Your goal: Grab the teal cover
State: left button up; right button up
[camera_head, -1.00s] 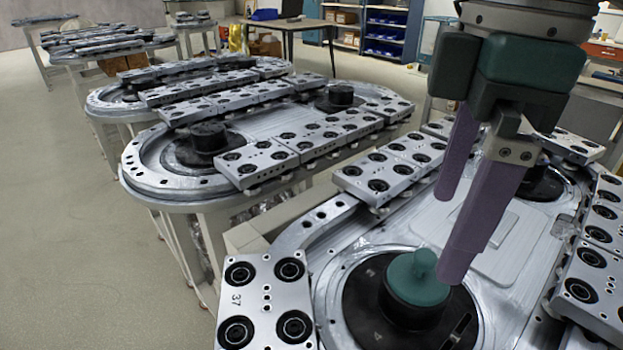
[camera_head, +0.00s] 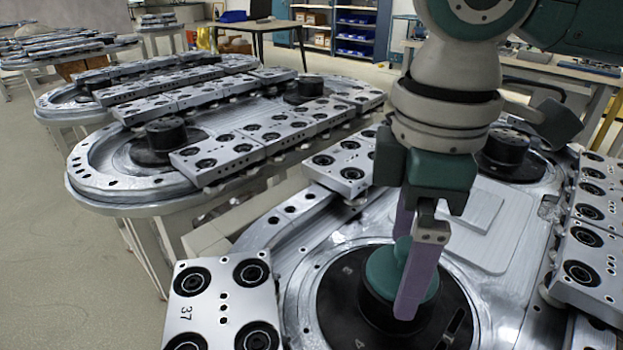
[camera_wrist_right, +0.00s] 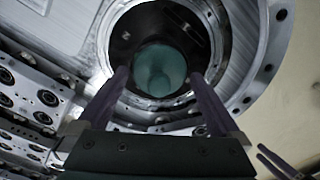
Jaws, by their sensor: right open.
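The teal cover (camera_head: 381,270) is a round cap with a small knob, sitting on the black hub (camera_head: 340,300) of the near ring track. My right gripper (camera_head: 404,268) is above and in front of it in the head view, its purple fingers pointing down and partly hiding the cover and its knob. In the right wrist view the cover (camera_wrist_right: 160,70) lies ahead, between the two spread fingers of the right gripper (camera_wrist_right: 162,82). The fingers are open, and I see no grip on the cover.
A metal carriage plate (camera_head: 222,305) marked 37 sits at the near left of the track. More carriages (camera_head: 590,245) line the right side. A second black hub (camera_head: 505,148) stands farther back. Another ring track (camera_head: 120,190) is to the left, with open floor (camera_head: 50,270) beside it.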

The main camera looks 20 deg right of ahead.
jog(key=c, duration=1.1)
jog(key=shift+r, duration=0.15)
